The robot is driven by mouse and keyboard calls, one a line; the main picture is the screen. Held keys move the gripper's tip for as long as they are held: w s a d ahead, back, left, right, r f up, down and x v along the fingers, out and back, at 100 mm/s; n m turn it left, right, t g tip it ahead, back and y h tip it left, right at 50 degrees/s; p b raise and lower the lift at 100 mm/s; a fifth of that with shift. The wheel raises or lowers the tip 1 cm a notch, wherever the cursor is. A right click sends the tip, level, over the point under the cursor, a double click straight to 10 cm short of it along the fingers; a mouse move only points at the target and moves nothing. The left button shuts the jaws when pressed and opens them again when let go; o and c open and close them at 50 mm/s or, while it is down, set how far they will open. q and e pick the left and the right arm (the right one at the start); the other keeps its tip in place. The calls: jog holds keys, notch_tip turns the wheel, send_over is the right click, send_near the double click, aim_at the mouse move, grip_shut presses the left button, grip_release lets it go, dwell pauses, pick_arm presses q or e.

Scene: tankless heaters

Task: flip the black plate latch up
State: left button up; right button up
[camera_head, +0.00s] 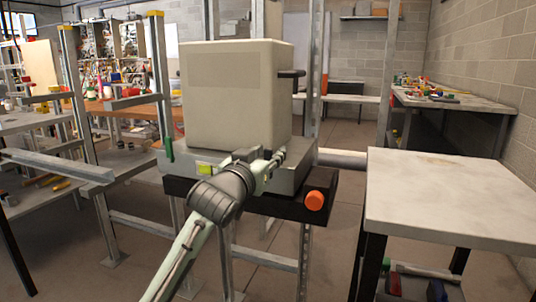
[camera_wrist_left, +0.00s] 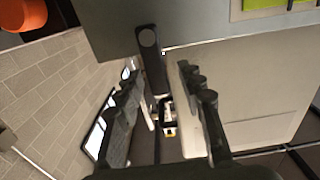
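The beige heater box (camera_head: 236,95) stands on a grey base (camera_head: 301,172). A black latch-like piece (camera_head: 291,74) sticks out at the box's upper right edge. In the left wrist view a black flat bar (camera_wrist_left: 150,62) with a rounded end overlaps the grey base (camera_wrist_left: 200,25), beside the beige box (camera_wrist_left: 255,85); I cannot tell whether it is the same piece. My left gripper (camera_head: 277,160) is at the base's front right, below the upper black piece. Its fingers (camera_wrist_left: 157,82) are apart, with the bar showing between them, no clear contact. My right gripper is out of view.
An orange knob (camera_head: 314,201) sits on the black support under the base. A green piece (camera_head: 168,141) stands at the base's left. A light-topped table (camera_head: 450,195) is at the right, metal posts and shelving at the left. Open floor shows between.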

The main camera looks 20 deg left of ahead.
pick_arm(q)
jog(key=s, duration=1.2)
jog(key=shift+a, duration=0.2)
